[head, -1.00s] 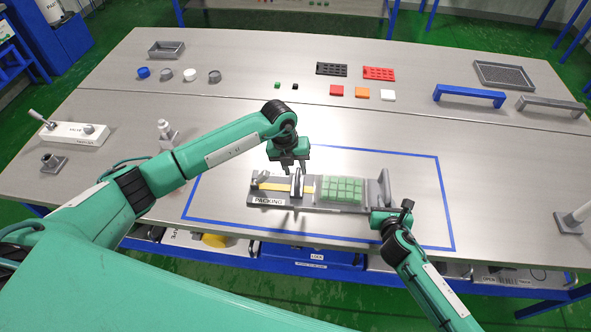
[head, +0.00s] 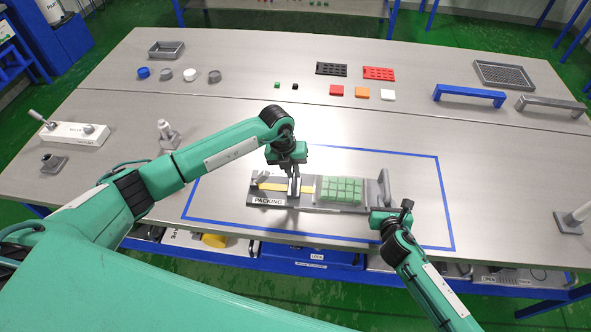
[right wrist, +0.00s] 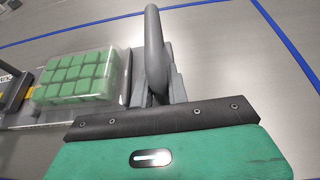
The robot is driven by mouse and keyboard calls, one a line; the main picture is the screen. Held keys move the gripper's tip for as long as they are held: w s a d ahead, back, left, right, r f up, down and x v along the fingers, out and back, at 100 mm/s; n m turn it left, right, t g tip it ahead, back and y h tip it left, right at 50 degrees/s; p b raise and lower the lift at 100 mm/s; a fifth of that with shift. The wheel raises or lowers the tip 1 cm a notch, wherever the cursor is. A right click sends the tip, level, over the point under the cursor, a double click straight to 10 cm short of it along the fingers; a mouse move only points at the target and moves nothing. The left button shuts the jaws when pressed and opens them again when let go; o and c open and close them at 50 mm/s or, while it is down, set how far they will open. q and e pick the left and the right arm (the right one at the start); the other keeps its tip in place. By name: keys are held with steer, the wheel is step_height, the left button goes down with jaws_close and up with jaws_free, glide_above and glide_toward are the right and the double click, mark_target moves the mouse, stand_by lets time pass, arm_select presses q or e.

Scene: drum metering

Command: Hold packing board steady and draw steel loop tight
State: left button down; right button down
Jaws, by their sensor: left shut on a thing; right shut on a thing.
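The grey packing board (head: 340,208), with a PACKING label, lies inside the blue outline. A clear-covered pack of green cubes (head: 340,189) sits on it and also shows in the right wrist view (right wrist: 75,75). A yellow strip (head: 270,187) runs along its left part, with the upright steel loop (head: 296,188) across it. My left gripper (head: 293,174) is shut on the loop from above and partly hides it. My right gripper (head: 384,212) is shut at the board's right end, by the arched grey handle (right wrist: 155,50). Its fingertips are hidden.
A valve block (head: 75,133) and a small post (head: 165,130) stand at the left. Trays, caps and coloured blocks lie along the back. A blue handle bar (head: 469,94) stands back right. The table between the board and the back row is clear.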

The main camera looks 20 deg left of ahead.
arm_select(q)
steer(key=a, duration=0.5)
steer(key=shift+s, duration=0.4)
